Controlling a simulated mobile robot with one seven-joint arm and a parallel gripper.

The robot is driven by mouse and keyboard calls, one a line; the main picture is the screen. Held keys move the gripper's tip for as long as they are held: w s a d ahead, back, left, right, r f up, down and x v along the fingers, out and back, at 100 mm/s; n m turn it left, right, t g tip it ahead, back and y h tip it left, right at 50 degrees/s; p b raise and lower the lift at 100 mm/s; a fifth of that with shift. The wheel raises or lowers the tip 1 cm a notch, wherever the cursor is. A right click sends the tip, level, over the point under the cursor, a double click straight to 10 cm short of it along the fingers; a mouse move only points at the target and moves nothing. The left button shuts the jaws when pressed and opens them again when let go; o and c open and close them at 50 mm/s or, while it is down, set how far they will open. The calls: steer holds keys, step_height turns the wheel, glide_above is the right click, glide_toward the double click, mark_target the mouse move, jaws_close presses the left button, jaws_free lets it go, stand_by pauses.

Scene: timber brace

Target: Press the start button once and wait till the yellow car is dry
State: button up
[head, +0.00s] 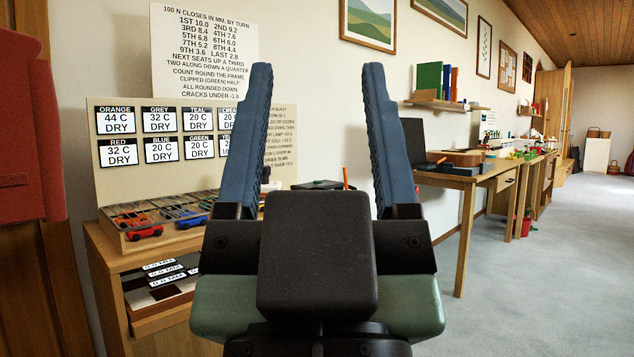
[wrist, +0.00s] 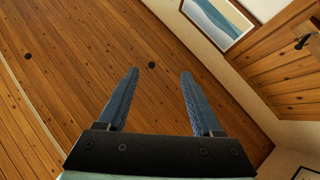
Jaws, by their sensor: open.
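My gripper (head: 318,72) is raised upright in the middle of the head view, open and empty. In the wrist view its fingers (wrist: 160,73) are spread toward the wooden ceiling. Behind it at left stands a display board (head: 110,178) with colour-named labels giving temperatures and mostly "DRY". The lower-row label at far right (head: 224,146) is mostly hidden by my finger. A rack of small cars (head: 170,212) lies below, with a red car (head: 145,233) and a blue car (head: 192,220) at its front. I cannot make out a yellow car or a start button; my gripper covers part of this area.
The rack is on a wooden cabinet (head: 105,262) with an open shelf of cards. A printed sheet (head: 205,50) hangs above. A wooden desk (head: 455,180) with a laptop stands at right. A red chair-like thing (head: 25,130) is at far left. The grey floor (head: 540,290) at right is clear.

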jaws_close()
stand_by(1.4)
